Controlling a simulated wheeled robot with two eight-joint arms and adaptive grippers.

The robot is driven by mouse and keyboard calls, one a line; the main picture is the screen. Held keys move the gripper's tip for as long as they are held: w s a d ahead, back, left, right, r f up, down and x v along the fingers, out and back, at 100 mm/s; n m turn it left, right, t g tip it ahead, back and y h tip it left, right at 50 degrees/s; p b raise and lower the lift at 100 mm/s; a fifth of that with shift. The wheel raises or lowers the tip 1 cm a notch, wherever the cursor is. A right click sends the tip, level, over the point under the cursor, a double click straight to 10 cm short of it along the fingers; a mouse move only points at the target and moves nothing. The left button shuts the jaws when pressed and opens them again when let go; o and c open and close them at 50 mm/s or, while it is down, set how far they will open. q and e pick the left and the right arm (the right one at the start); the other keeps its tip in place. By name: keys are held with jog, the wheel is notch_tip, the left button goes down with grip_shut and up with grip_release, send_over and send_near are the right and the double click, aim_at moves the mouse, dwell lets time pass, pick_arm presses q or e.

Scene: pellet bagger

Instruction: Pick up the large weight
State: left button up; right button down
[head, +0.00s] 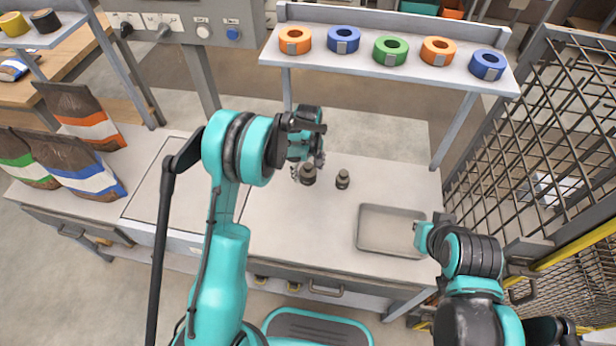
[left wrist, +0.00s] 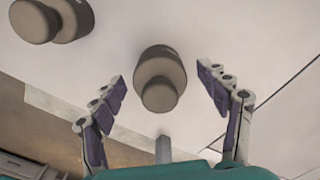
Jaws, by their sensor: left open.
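The large weight (head: 308,175) is a dark grey, knobbed cylinder upright on the light worktop. In the left wrist view, the large weight (left wrist: 160,80) shows between my finger pads, with a visible gap on both sides. My left gripper (head: 308,163) is open at the large weight, partly covering it in the head view. A smaller dark weight (head: 343,179) stands just to the right; it also shows at the upper left of the left wrist view (left wrist: 52,18), cut by the frame.
A shallow metal tray (head: 390,231) lies on the worktop (head: 275,225) to the right. A shelf (head: 390,70) with several tape rolls stands behind. Pellet bags (head: 85,172) stand at the left. A mesh fence (head: 545,150) bounds the right side.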

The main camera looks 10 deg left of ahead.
pick_arm(q)
jog(key=shift+f, duration=0.9)
jog(key=shift+r, duration=0.1)
jog(key=shift+c, duration=0.3)
grip_shut()
jog(key=shift+r, duration=0.2)
